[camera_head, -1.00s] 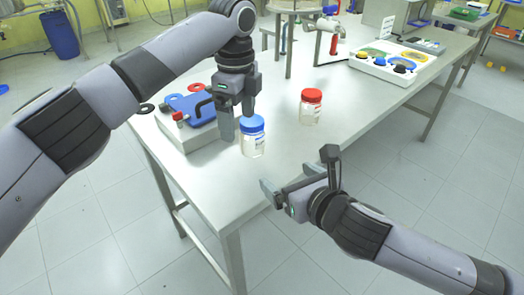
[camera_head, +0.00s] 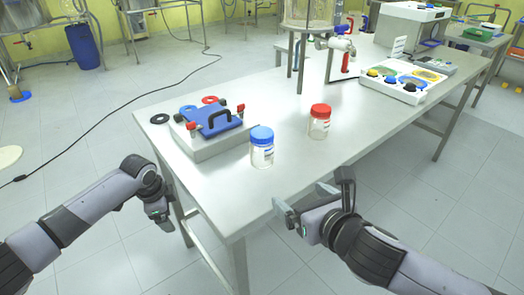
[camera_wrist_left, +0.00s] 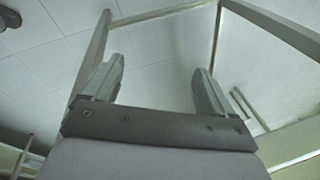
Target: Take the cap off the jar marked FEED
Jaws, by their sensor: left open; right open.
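Two clear jars stand upright on the steel table, both with their caps on. One has a blue cap (camera_head: 262,134) on a jar (camera_head: 262,155) with a white label; the other has a red cap (camera_head: 320,110) on a jar (camera_head: 319,128). I cannot read the labels, so I cannot tell which is marked FEED. My left gripper (camera_head: 160,214) is left of the table, below its top and away from both jars. In the left wrist view its fingers (camera_wrist_left: 155,85) are spread and empty. My right gripper (camera_head: 304,201) is open and empty at the table's front edge, nearer than the jars.
A white block with a blue handled plate (camera_head: 212,120) and red-knobbed fittings sits left of the jars. A black ring (camera_head: 159,118) lies beside it. A glass reactor stand (camera_head: 310,20) and a white button panel (camera_head: 404,88) are farther back. Bare table (camera_head: 385,125) lies right of the jars.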

